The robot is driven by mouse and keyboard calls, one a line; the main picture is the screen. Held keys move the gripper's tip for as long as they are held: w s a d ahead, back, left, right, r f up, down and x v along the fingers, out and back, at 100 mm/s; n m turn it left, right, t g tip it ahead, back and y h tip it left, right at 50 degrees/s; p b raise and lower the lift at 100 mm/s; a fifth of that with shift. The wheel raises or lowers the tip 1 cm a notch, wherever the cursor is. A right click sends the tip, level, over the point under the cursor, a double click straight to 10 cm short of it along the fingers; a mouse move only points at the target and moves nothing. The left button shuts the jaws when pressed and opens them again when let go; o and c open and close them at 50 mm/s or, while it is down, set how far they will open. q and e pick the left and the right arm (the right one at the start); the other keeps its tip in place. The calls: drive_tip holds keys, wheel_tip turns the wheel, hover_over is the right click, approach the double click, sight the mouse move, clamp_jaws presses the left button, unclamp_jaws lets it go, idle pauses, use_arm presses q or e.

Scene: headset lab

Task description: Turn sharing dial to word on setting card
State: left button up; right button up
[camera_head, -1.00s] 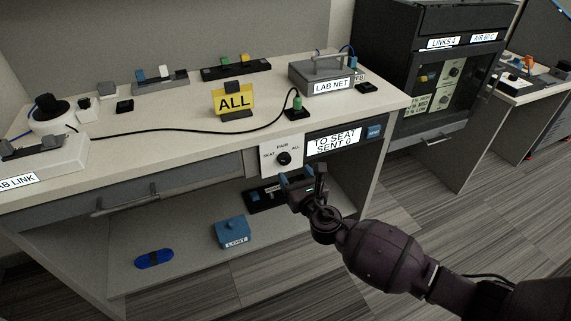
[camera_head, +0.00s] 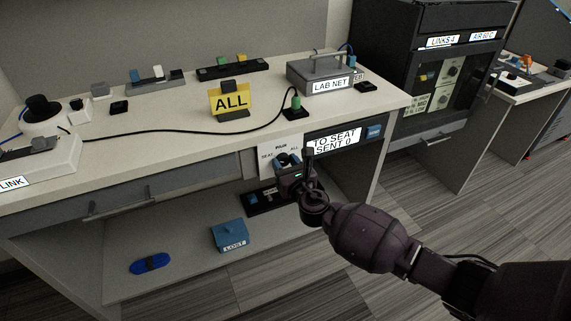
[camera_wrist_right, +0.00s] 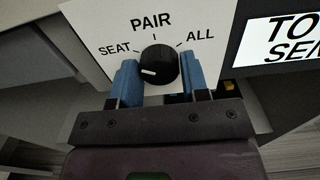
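The yellow setting card (camera_head: 230,103) reading ALL stands on the bench top. The sharing dial (camera_wrist_right: 158,62) is a black round knob on a white panel (camera_wrist_right: 110,22) marked SEAT, PAIR and ALL. Its white mark points left, toward the SEAT side. My right gripper (camera_head: 294,164) is at the panel and partly covers the dial in the head view. In the right wrist view its blue fingers (camera_wrist_right: 158,75) are open, one on each side of the knob; I cannot tell whether they touch it. My left gripper is not in view.
A display (camera_head: 335,140) beside the panel reads TO SEAT, SENT 0. A drawer handle (camera_head: 118,208) is to the left. A blue LOST box (camera_head: 230,235) sits on the lower shelf. A grey LAB NET box (camera_head: 325,76) and a black cable are on the bench.

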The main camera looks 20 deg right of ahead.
drive_tip(key=c, duration=0.4)
drive_tip(key=shift+c, duration=0.2)
